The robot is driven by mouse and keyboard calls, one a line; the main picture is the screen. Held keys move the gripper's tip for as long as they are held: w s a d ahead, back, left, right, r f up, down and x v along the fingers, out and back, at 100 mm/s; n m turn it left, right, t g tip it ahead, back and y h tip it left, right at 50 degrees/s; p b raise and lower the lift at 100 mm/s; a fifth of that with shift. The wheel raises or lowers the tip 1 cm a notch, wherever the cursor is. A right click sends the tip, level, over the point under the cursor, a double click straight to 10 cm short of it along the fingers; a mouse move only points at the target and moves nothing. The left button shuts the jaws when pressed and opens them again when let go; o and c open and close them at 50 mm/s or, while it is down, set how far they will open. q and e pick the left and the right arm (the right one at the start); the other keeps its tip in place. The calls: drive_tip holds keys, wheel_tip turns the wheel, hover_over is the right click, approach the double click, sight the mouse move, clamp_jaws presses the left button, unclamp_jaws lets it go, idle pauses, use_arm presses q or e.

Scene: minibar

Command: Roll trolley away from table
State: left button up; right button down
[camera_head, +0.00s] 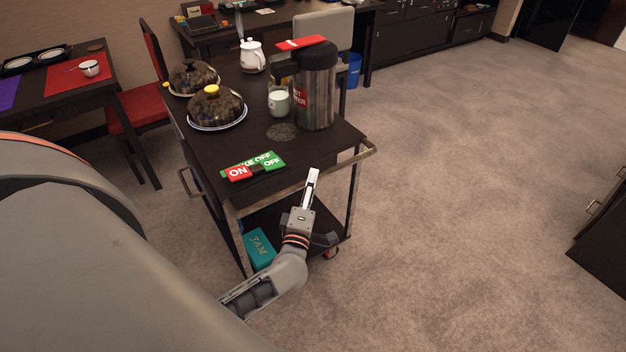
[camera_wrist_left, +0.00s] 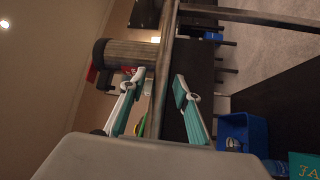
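The trolley (camera_head: 215,155) is a dark two-tier cart with a metal push rail (camera_head: 350,160) along its near end and small wheels. It stands close to the table with the red placemat (camera_head: 48,88). My left gripper (camera_head: 312,178) is at the middle of the near rail. In the left wrist view, its two teal-and-white fingers (camera_wrist_left: 160,78) are apart, with the rail (camera_wrist_left: 160,98) running between them. I cannot tell whether either finger touches it. My right gripper is not in view.
A teal jam box (camera_head: 259,250) is on the lower shelf. A red chair (camera_head: 140,110) stands left. Carpet to the right is free.

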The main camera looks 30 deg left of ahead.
use_arm(q)
drive_tip(key=shift+w+a+r, duration=0.1)
drive_tip(key=shift+w+a, duration=0.15)
drive_tip(key=shift+w, duration=0.45)
clamp_jaws()
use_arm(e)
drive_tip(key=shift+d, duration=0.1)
